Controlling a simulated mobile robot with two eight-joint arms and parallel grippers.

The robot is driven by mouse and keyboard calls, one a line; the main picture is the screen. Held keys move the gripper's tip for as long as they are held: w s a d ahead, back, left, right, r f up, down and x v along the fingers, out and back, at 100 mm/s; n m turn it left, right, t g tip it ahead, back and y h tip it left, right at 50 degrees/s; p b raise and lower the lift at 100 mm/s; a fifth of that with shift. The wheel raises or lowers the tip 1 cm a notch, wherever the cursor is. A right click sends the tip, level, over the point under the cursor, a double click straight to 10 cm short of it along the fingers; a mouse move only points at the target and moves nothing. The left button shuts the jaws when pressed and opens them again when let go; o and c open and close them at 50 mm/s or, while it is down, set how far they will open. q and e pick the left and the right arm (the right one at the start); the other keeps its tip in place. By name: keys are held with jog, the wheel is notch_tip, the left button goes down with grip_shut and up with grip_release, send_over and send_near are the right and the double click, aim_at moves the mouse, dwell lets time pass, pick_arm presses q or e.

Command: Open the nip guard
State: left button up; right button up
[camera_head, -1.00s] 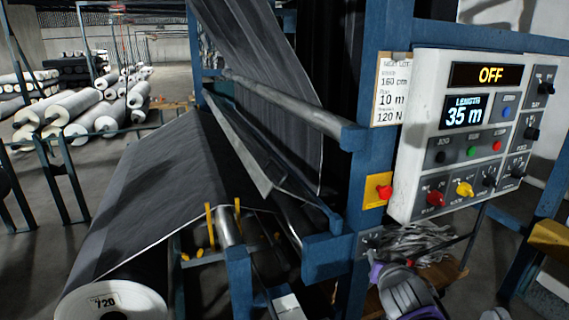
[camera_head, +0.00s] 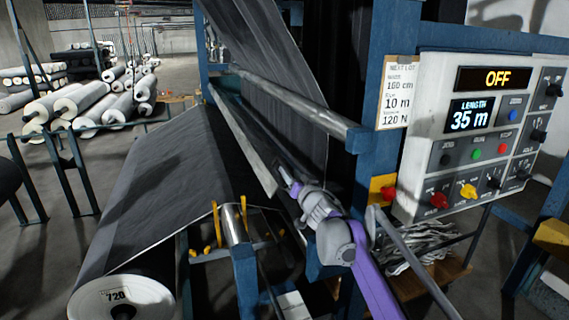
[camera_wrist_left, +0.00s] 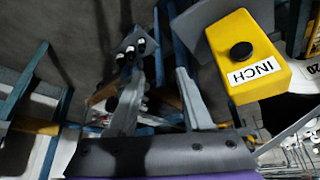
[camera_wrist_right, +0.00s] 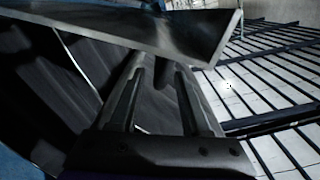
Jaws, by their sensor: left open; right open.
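The nip guard appears to be the long grey metal plate (camera_head: 243,150) sloping along the machine under the round bar, beside the dark fabric. My right gripper (camera_head: 286,178) is at the near end of this plate, its fingertips small and partly hidden in the head view. In the right wrist view the gripper (camera_wrist_right: 160,75) is open, with the plate (camera_wrist_right: 150,28) across the top, just past the fingertips. A short dark piece shows between the fingers; I cannot tell whether they touch it. My left gripper (camera_wrist_left: 155,75) shows only in its wrist view, open and empty.
A control panel (camera_head: 425,125) reading OFF and 35 m stands right of the blue frame post (camera_head: 385,70). A fabric roll (camera_head: 118,297) is at the lower left. A yellow INCH button box (camera_wrist_left: 245,55) is near my left gripper. White rolls (camera_head: 85,105) lie at the back left.

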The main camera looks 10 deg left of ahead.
aim_at(286, 166)
jog(key=p+x, duration=0.1)
jog(key=x, duration=0.3)
jog(key=shift+w+a+r+p, duration=0.15)
jog(key=shift+w+r+p, duration=0.05)
jog(key=shift+w+p, duration=0.15)
pick_arm(q)
jog(key=shift+w+r, duration=0.35)
jog(key=shift+r, duration=0.5)
jog(key=shift+w+r, duration=0.3)
jog(key=shift+r, duration=0.55)
pick_arm(e)
jog(key=shift+w+a+f, duration=0.15)
jog(key=shift+w+a, duration=0.25)
jog(key=shift+w, duration=0.15)
grip_shut()
